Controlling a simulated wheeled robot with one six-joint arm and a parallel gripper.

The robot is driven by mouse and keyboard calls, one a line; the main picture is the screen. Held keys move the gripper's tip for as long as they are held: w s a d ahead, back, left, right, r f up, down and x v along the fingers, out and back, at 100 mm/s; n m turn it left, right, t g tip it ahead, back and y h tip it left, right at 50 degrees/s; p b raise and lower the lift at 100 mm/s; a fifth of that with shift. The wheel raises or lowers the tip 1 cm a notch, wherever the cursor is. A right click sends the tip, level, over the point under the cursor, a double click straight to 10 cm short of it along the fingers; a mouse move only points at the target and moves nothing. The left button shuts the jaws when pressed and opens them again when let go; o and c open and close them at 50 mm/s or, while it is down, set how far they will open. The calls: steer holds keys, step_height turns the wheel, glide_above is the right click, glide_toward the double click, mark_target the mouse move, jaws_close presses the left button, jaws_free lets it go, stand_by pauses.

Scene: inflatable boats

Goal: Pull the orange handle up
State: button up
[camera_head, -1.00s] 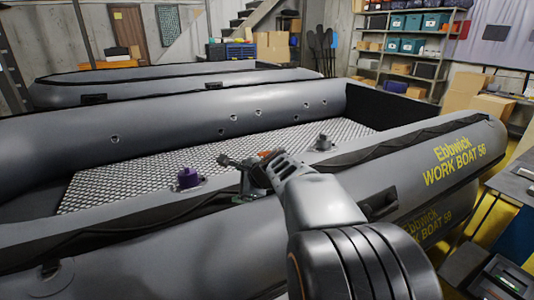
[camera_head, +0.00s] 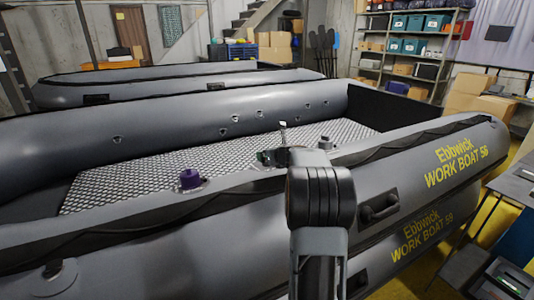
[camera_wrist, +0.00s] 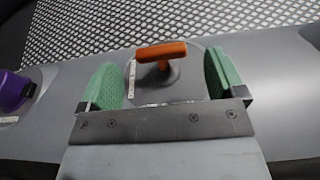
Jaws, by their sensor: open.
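The orange handle (camera_wrist: 161,51) is a short horizontal bar on a grey post, over a round grey base on the boat's tube (camera_wrist: 280,100). In the wrist view it shows between the two green fingers of my gripper (camera_wrist: 161,72), near their tips. The fingers are spread wide, with a gap on both sides of the handle, and hold nothing. In the head view my gripper (camera_head: 272,157) is over the near tube, mostly behind my arm. I cannot make out the handle there.
A purple knob (camera_head: 190,179) stands on the tube to the left, also in the wrist view (camera_wrist: 14,90). A grey fitting (camera_head: 325,144) is close on the right. The patterned floor (camera_head: 120,185) lies beyond the tube. A second boat (camera_head: 180,85) is behind.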

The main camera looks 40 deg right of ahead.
steer(key=shift+x, duration=1.8)
steer(key=shift+c, duration=0.4)
